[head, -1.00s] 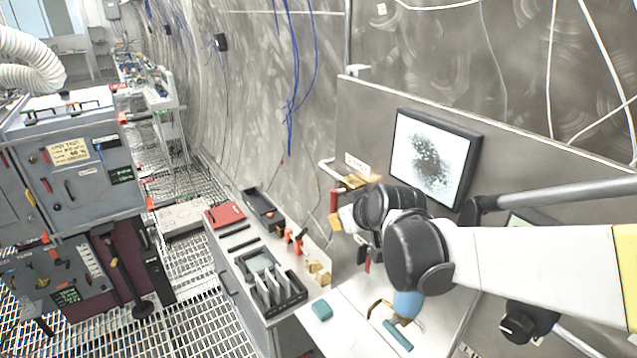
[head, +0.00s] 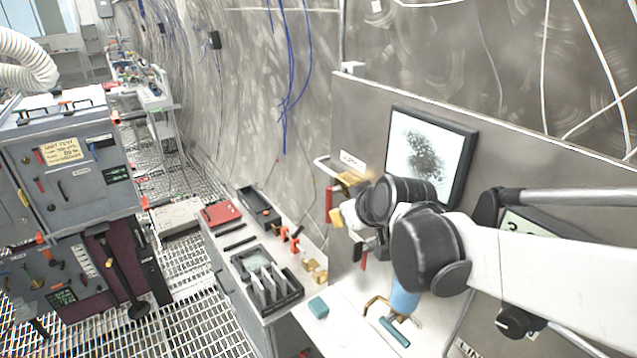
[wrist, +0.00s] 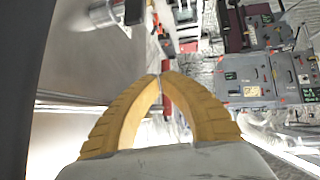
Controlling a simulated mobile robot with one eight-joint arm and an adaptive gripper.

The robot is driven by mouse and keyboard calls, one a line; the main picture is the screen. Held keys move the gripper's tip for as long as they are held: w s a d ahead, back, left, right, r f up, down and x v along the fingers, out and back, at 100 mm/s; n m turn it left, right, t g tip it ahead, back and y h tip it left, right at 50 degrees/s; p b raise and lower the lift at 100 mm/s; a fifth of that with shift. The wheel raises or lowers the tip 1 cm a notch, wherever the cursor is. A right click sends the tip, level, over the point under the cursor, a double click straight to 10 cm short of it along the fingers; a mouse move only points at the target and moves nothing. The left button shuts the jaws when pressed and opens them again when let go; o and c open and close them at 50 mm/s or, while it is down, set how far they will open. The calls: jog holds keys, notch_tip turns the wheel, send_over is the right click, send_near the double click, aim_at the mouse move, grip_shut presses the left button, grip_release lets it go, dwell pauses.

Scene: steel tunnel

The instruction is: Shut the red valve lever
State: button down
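The red valve lever (head: 328,204) hangs down beside a brass valve (head: 352,182) on a pale pipe at the wall panel in the head view. My gripper (head: 336,217) is beside the lever's lower end, mostly hidden behind my dark wrist joints. In the wrist view, the yellow fingers of my gripper (wrist: 162,76) arch inward and their tips are nearly together. A red strip shows just behind and between the fingers; I cannot tell if it is the lever or whether they touch it.
Below is a white bench with a black slotted tray (head: 268,280), a red case (head: 221,213) and a teal block (head: 318,307). A monitor (head: 430,155) is on the panel behind my arm. A second red handle (head: 363,261) sits lower. Grey cabinets (head: 75,170) stand left.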

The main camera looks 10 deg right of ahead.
jog(key=a+v, duration=0.1)
jog(key=v, duration=0.7)
jog(key=shift+d, duration=0.45)
jog(key=shift+s, duration=0.15)
